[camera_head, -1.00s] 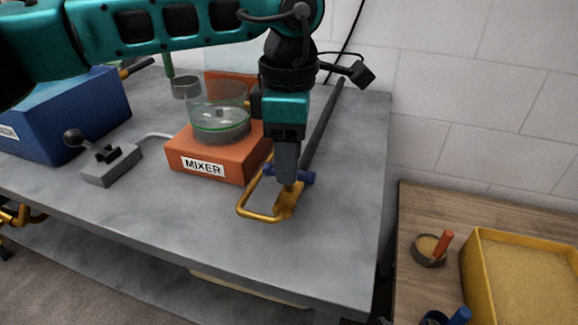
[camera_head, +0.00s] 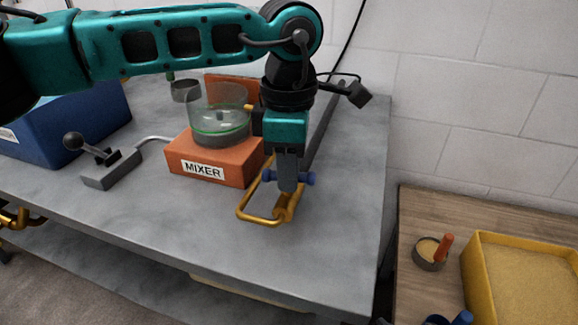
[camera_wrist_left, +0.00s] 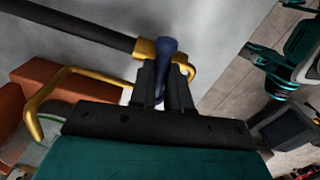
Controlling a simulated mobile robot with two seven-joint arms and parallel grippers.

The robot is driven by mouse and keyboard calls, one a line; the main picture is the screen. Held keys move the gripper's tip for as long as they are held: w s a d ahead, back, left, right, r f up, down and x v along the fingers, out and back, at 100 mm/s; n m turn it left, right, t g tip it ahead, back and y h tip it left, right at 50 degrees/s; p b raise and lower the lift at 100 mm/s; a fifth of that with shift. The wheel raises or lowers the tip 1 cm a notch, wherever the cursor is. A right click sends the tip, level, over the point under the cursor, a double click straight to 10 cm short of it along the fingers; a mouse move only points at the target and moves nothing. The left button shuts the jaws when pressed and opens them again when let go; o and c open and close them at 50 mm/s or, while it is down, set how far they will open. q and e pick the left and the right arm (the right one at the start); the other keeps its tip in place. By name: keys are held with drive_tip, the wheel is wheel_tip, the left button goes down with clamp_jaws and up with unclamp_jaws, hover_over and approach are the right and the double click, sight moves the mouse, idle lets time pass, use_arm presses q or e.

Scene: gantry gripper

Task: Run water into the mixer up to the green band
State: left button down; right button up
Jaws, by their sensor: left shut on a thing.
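The orange mixer (camera_head: 214,164) stands on the grey bench, with a clear round bowl (camera_head: 217,112) on top. A green band (camera_head: 220,129) rings the lower part of the bowl; I cannot tell the water level. A brass pipe (camera_head: 258,218) with a bent spout and a blue handle (camera_head: 309,178) stands right of the mixer. My left gripper (camera_head: 287,187) points down and is shut on the blue handle, which also shows between its fingers in the left wrist view (camera_wrist_left: 164,62). My right gripper cannot be made out.
A grey lever box (camera_head: 110,167) and a blue box (camera_head: 62,125) stand left of the mixer. A wooden table (camera_head: 408,215) with a yellow tray (camera_head: 474,265) and a small bowl (camera_head: 430,262) is at the right. The front of the bench is clear.

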idle(0.4)
use_arm(q)
drive_tip(key=shift+n, duration=0.5)
drive_tip(key=shift+f+n+b, duration=0.1)
drive_tip(key=shift+n+b, duration=0.55)
drive_tip(key=shift+n, duration=0.25)
drive_tip(key=shift+n+b, duration=0.5)
drive_tip(key=shift+n, duration=1.1)
drive_tip(key=c, duration=1)
unclamp_jaws()
drive_tip(key=shift+r, duration=0.2)
